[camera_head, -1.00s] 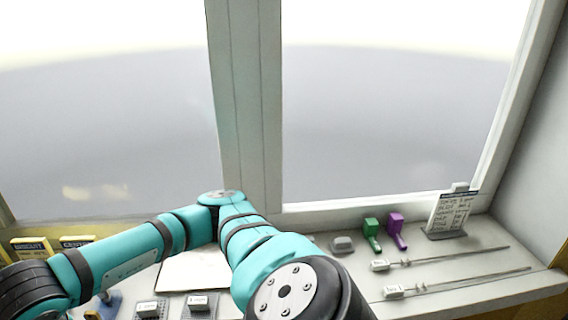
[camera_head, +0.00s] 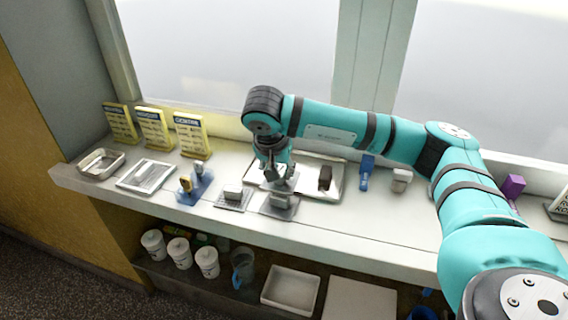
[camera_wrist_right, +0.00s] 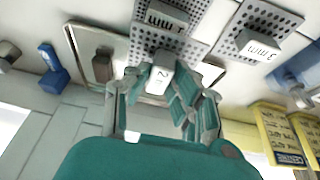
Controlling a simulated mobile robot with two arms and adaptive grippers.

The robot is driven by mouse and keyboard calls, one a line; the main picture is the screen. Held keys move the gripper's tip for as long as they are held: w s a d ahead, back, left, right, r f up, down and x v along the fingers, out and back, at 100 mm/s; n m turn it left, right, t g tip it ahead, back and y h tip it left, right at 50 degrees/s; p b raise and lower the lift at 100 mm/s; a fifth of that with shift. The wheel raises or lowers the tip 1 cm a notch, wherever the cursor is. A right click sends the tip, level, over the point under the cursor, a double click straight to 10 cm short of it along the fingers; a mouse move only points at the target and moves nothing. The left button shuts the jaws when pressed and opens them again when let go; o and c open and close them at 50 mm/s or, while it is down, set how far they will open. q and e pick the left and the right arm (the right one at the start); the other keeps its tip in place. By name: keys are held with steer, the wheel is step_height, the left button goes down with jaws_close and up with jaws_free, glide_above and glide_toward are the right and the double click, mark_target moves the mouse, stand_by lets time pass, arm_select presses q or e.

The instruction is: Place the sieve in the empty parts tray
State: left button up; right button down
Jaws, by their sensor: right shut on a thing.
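My right gripper (camera_head: 278,182) hangs over the counter at the front of a metal tray. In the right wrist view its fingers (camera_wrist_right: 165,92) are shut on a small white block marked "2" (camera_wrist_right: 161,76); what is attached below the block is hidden. Two perforated sieve plates with grey labelled blocks lie close by: one under the gripper (camera_head: 280,207), also in the wrist view (camera_wrist_right: 150,40), and one to its left (camera_head: 233,197), also in the wrist view (camera_wrist_right: 240,15). A shallow metal tray (camera_head: 122,160) at the far left looks empty. My left gripper is not in view.
The metal tray (camera_head: 338,188) behind the gripper holds a brown block (camera_head: 325,178). A flat tray (camera_head: 147,175), a blue stand (camera_head: 195,187) and yellow cards (camera_head: 192,136) stand left. White cups (camera_head: 180,252) and a white bin (camera_head: 290,290) are on the lower shelf.

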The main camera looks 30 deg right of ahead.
mark_target(282, 166)
steer(key=w+d, duration=0.1)
steer(key=w, duration=0.1)
steer(key=w+d, duration=0.1)
steer(key=w+d+p, duration=0.1)
steer(key=w+d, duration=0.1)
steer(key=shift+w+f, duration=0.35)
step_height(282, 166, down, 3)
steer(key=shift+s+r, duration=0.1)
steer(key=shift+f+p, duration=0.3)
steer(key=shift+f, duration=0.1)
steer(key=shift+f, duration=0.15)
steer(key=c, duration=1.1)
jaws_free()
steer(key=shift+c, duration=0.2)
